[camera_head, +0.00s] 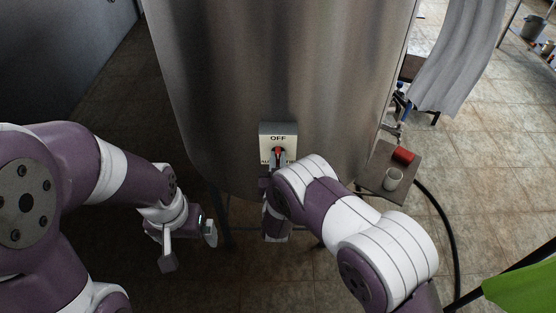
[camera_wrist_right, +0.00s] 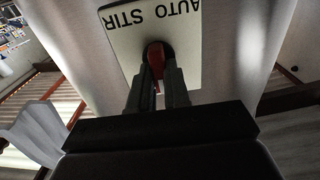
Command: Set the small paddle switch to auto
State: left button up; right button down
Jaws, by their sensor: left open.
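The switch plate (camera_head: 291,131) is on the front of the steel tank, with OFF at its top. Its lower lettering is mostly hidden behind my right gripper in the head view. In the right wrist view the plate (camera_wrist_right: 126,48) appears upside down and reads AUTO STIR. The small red paddle (camera_wrist_right: 156,62) stands out from a dark round hub, between the fingers of my right gripper (camera_wrist_right: 157,88), which look closed on it. Which label the paddle points at is hard to tell. My left gripper (camera_head: 190,248) is open and empty, low and left of the switch.
The curved steel tank (camera_head: 220,70) fills the middle. A dark hose (camera_head: 449,215) runs along the floor at the right.

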jog(key=shift+f+n, duration=0.1)
jog(key=shift+n, duration=0.2)
jog(key=n+b, duration=0.2)
jog(key=n, duration=0.1)
jog(key=shift+a+n, duration=0.15)
jog(key=shift+n, duration=0.15)
jog(key=shift+a+f+n+b, duration=0.15)
jog(key=shift+n+b, duration=0.35)
jog(key=shift+n, duration=1.85)
jog(key=shift+f+n+b, duration=0.1)
jog(key=shift+n+b, duration=0.45)
jog(key=shift+n, duration=1.75)
jog(key=shift+a+f+n+b, duration=0.15)
jog(key=shift+n+b, duration=0.35)
jog(key=shift+n, duration=1.85)
jog(key=c, duration=1.1)
grip_release()
jog(key=shift+s, duration=0.1)
